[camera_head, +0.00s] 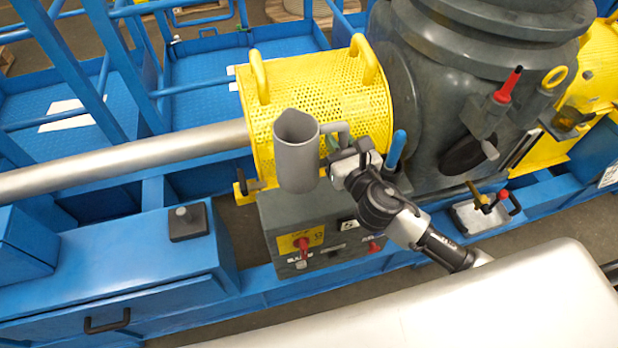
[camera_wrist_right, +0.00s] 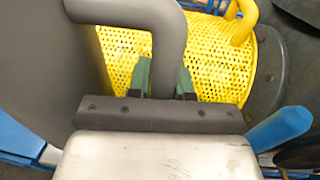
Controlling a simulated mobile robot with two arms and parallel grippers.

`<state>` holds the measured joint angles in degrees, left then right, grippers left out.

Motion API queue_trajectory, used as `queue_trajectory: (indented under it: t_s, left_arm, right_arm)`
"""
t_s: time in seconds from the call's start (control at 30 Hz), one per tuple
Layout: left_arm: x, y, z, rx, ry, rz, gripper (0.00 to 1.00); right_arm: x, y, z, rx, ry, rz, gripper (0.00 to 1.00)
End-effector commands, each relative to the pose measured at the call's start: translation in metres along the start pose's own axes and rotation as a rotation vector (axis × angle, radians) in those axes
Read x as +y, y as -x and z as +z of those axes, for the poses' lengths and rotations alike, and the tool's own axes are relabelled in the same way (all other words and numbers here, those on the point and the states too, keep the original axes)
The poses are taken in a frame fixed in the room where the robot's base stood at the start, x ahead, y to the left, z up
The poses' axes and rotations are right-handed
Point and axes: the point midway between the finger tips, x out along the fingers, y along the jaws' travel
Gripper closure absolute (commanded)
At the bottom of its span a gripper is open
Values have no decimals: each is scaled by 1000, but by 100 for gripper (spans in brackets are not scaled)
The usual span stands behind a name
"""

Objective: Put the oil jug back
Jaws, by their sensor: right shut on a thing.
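The oil jug (camera_head: 296,155) is a grey cylinder with a spout at its top rim and a handle on its right side. It looks about upright in the head view, in front of the yellow perforated guard. My right gripper (camera_head: 335,150) is shut on the jug's handle. In the right wrist view the jug's body (camera_wrist_right: 50,70) fills the left side, and its grey handle (camera_wrist_right: 165,35) comes down to the green-padded fingers of my right gripper (camera_wrist_right: 160,82). The handle hides part of the fingers. My left gripper is in neither view.
The yellow guard (camera_head: 318,98) with two loop handles stands behind the jug. A grey control box (camera_head: 290,225) with a red switch is below it. A large dark grey housing (camera_head: 440,90) stands to the right. A small tray (camera_head: 485,215) with coloured-handled things is at the lower right.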

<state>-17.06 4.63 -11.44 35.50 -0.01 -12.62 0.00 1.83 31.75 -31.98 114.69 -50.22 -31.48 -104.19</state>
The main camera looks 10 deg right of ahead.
Motion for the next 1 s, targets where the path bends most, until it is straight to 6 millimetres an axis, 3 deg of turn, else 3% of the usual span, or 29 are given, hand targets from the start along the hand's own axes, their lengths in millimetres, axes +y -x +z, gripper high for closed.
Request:
queue_trajectory:
  t_s: [0.2,0.37,0.6,1.0]
  left_arm:
    - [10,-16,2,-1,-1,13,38]
    - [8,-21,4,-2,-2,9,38]
    - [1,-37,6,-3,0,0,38]
    - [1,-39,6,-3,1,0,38]
  right_arm:
    - [0,1,-44,4,-4,-3,100]
    - [0,0,-57,0,-2,-2,100]
    - [0,0,-90,2,-2,-2,100]
    - [0,0,-94,0,-1,-1,100]
